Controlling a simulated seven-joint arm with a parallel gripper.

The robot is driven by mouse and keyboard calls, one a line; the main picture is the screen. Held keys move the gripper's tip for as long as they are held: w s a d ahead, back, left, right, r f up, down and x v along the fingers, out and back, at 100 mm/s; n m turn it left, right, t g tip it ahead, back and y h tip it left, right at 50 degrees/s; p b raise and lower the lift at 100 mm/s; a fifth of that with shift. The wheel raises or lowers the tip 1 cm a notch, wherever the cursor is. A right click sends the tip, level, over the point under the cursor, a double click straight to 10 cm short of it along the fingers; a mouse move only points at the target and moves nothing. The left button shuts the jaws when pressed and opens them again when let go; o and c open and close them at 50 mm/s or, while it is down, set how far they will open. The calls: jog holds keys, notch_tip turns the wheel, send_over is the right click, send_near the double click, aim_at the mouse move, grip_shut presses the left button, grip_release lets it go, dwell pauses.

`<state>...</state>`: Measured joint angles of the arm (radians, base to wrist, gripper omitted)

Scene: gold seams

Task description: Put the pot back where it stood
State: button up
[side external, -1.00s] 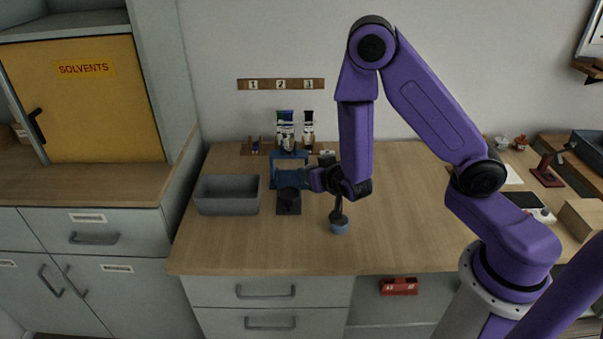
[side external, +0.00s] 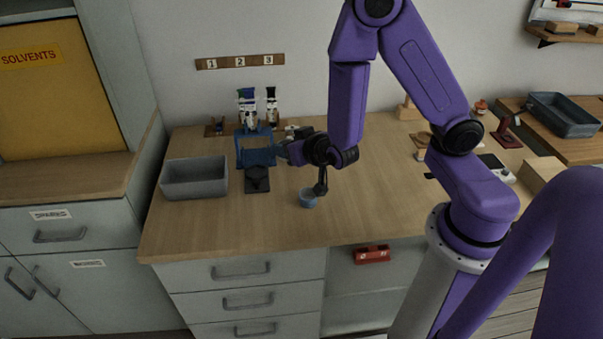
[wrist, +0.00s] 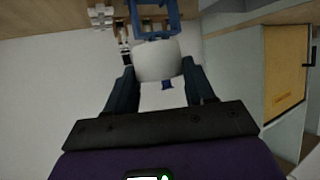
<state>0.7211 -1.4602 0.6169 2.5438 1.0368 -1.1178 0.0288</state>
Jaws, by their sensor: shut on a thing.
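My gripper (side external: 264,153) reaches left from the wrist, its blue-grey fingers in front of a blue frame stand (side external: 240,140). In the wrist view my gripper (wrist: 158,70) is shut on a pale, rounded thing that looks like the pot (wrist: 157,60). The pot cannot be made out in the side view. The blue stand (wrist: 153,30) shows past it. Below the fingers, a dark square pad (side external: 257,188) bears a small dark object (side external: 258,173). Which spot the pot came from does not show.
A grey bin (side external: 194,180) stands left of the pad. A small blue cup (side external: 308,198) sits to the right, with a dark piece above it. Bottles (side external: 271,110) stand in a rack behind, under a numbered strip (side external: 240,62). The bench front is mostly clear.

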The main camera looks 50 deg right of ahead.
jog(key=shift+w+r+n+y, duration=0.25)
jog(key=shift+w+n+y, duration=0.4)
jog(key=shift+w, duration=0.2)
jog(key=shift+w+r+n+t+y, duration=0.25)
jog(key=shift+w+n+y, duration=0.2)
jog(key=shift+n+y, duration=0.15)
jog(key=shift+w+r+n+t+y, duration=0.15)
jog(key=shift+w+r+n+y, duration=0.1)
jog(key=shift+w+n+y, duration=0.25)
jog(key=shift+n+y, duration=0.95)
jog(key=shift+s+d+f, duration=0.45)
jog(key=shift+d+f, duration=0.85)
jog(key=shift+f, duration=1.15)
jog(key=shift+s+d+f, duration=0.4)
jog(key=shift+d+f, duration=0.95)
jog(key=shift+f, duration=1.15)
jog(key=shift+s+d+f, duration=0.45)
jog(key=shift+d+f, duration=0.85)
jog(key=shift+f, duration=1.15)
jog(key=shift+f, duration=0.3)
